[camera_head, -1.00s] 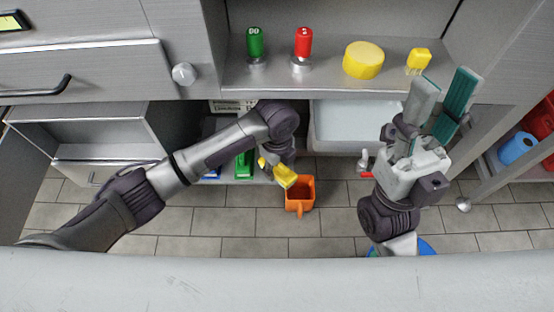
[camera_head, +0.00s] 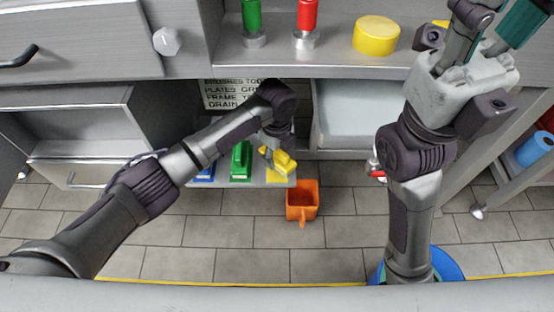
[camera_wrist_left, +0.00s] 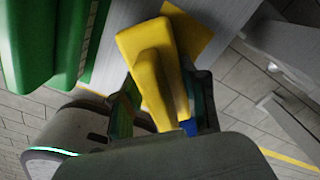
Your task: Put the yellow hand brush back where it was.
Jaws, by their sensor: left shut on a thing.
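The yellow hand brush (camera_head: 285,161) is in my left gripper (camera_head: 272,156), above the front right end of a low grey shelf (camera_head: 222,181). In the left wrist view, the brush (camera_wrist_left: 153,75) sits between the two fingers of the left gripper (camera_wrist_left: 163,108), which are shut on it. A flat yellow patch (camera_head: 278,177) lies on the shelf just below the brush; the wrist view shows part of it (camera_wrist_left: 190,30) behind the brush. I cannot tell whether the brush touches it. My right gripper (camera_head: 492,32) is raised at the upper right, empty, its fingers apart and partly cut off.
A green brush (camera_head: 240,161) and a blue item (camera_head: 205,174) stand left on the same shelf. An orange container (camera_head: 302,202) is on the floor in front. A white bin (camera_head: 358,115) is to the right.

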